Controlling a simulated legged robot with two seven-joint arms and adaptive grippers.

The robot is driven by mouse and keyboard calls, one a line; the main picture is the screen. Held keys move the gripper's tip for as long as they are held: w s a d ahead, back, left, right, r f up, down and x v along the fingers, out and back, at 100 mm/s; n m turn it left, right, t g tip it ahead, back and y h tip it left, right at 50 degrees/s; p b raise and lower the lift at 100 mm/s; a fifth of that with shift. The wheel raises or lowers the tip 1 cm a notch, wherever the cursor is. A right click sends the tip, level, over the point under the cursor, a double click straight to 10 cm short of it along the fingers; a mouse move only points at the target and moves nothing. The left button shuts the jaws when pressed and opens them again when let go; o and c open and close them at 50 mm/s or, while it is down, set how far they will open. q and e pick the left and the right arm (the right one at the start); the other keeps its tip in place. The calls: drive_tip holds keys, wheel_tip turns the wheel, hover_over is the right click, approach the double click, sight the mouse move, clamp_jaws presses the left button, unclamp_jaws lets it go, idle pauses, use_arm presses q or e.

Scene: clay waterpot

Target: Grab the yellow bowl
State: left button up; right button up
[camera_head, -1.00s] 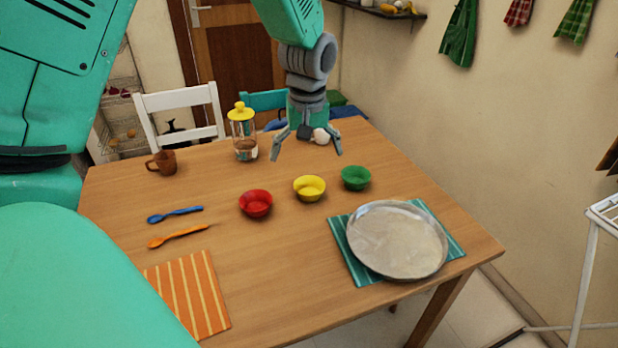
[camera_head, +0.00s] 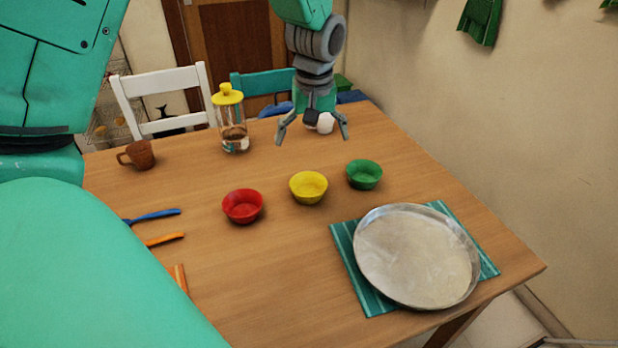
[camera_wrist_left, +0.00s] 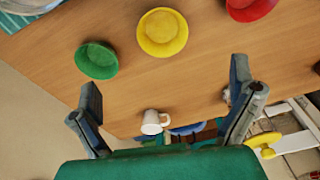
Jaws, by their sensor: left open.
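The yellow bowl (camera_head: 308,188) stands upright on the wooden table, between the red bowl (camera_head: 242,206) and the green bowl (camera_head: 364,174). In the left wrist view the yellow bowl (camera_wrist_left: 162,33) lies beyond the fingertips, near the top middle. My left gripper (camera_head: 312,140) is open and empty, pointing down behind the yellow bowl and apart from it. Its two spread fingers also show in the left wrist view (camera_wrist_left: 165,78). My right gripper is not in view.
A white mug (camera_wrist_left: 152,122) stands near the table's far edge, partly behind my left gripper in the head view. A glass jar with a yellow lid (camera_head: 232,120) and a brown mug (camera_head: 140,155) stand left. A round metal tray (camera_head: 418,257) lies on a green striped mat (camera_head: 345,238).

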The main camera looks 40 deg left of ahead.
use_arm(q)
wheel_tip(320, 180, down, 3)
drive_tip(key=b, duration=0.4)
hover_over(310, 194)
drive_tip(key=f, duration=0.8)
drive_tip(key=shift+s+f, duration=0.15)
drive_tip(key=shift+s, duration=0.15)
drive_tip(key=shift+d+f, duration=0.2)
drive_tip(key=shift+d, duration=0.2)
drive_tip(key=shift+f, duration=0.35)
drive_tip(key=f, duration=0.2)
drive_tip(key=a+f+b, duration=0.1)
drive_tip(key=f, duration=0.1)
drive_tip(key=shift+w+a, duration=0.15)
drive_tip(key=shift+w+a+f+b, duration=0.1)
drive_tip(key=shift+a+f+b, duration=0.2)
drive_tip(key=shift+f, duration=0.1)
drive_tip(key=shift+d+r, duration=0.1)
drive_tip(key=shift+d, duration=0.05)
drive_tip(key=shift+d+r, duration=0.15)
drive_tip(key=shift+d, duration=0.15)
drive_tip(key=c, duration=1)
drive_tip(key=shift+d, duration=0.1)
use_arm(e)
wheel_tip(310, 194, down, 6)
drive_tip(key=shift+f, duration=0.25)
